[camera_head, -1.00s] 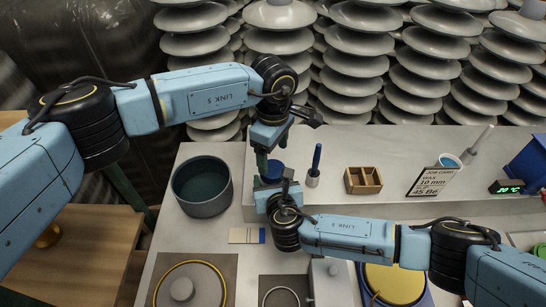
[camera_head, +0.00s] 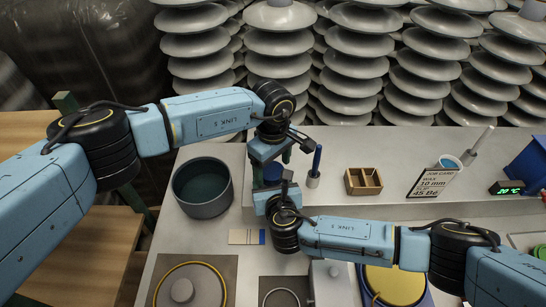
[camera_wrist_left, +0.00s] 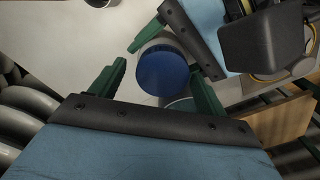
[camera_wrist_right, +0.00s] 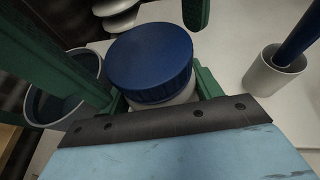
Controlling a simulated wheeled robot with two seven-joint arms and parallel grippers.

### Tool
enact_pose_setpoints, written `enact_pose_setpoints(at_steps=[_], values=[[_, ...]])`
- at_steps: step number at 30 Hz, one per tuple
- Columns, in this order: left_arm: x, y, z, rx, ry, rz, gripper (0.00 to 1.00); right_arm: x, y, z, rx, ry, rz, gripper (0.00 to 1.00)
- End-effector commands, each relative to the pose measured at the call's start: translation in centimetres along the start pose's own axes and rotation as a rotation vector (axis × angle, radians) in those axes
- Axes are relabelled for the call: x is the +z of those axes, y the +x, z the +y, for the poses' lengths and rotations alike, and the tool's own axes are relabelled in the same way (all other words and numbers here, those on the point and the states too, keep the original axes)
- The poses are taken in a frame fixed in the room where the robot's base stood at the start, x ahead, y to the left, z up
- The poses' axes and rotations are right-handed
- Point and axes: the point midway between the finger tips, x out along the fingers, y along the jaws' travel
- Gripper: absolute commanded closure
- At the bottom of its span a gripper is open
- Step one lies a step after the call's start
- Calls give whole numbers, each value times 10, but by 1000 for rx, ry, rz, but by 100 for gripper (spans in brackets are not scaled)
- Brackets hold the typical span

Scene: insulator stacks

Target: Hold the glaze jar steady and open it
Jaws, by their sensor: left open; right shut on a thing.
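The glaze jar (camera_head: 273,173) stands on the bench, mostly hidden between my two grippers; its round blue lid (camera_wrist_right: 150,55) is on the pale body (camera_wrist_right: 180,96). My right gripper (camera_head: 277,190) is shut on the body, below the lid, with a green finger on each side in the right wrist view. My left gripper (camera_wrist_left: 158,66) is open above the jar. In the left wrist view the lid (camera_wrist_left: 165,72) shows between its spread green fingers, apart from them as far as I can tell.
A dark round bowl (camera_head: 202,187) is left of the jar. A cup with a blue-handled tool (camera_head: 313,178) is close on its right, then a wooden divided box (camera_head: 363,181) and a job card (camera_head: 433,183). Insulator stacks (camera_head: 360,60) line the back.

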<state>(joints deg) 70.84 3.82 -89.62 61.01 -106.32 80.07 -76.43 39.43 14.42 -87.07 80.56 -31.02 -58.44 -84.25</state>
Motion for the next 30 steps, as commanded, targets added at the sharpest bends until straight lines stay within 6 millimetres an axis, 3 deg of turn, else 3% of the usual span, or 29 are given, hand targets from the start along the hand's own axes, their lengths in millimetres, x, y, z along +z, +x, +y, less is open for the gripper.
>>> enact_pose_setpoints(at_steps=[7,18,30], values=[[0,1,0,0,0,0,25,0,0,1,2,1,0,100],[0,1,1,3,0,0,70,0,-1,2,5,1,0,100],[-1,0,2,9,-281,1,71,0,-2,4,10,0,0,100]])
